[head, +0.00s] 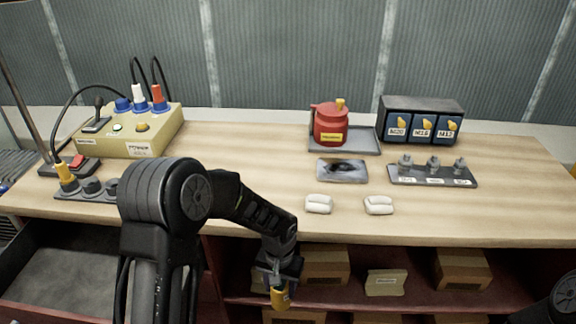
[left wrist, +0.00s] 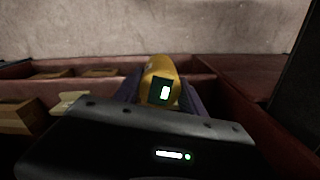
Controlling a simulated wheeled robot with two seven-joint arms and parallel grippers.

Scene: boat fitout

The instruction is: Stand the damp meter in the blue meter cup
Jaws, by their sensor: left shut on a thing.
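The damp meter (head: 280,299) is yellow with a dark end. My left gripper (head: 279,284) is shut on it and holds it in front of the bench's front edge, lower than the bench top. In the left wrist view the meter (left wrist: 161,72) sits between the two fingers, with a small lit screen on its dark face. I cannot make out a blue meter cup for certain in either view. My right gripper is not in view; only a piece of my right arm shows at the lower right.
A yellow control box (head: 135,132) with plugs and cables stands at the back left. A red pot (head: 331,124) on a grey tray, a bin rack (head: 420,108) and a fittings strip (head: 432,178) stand right.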

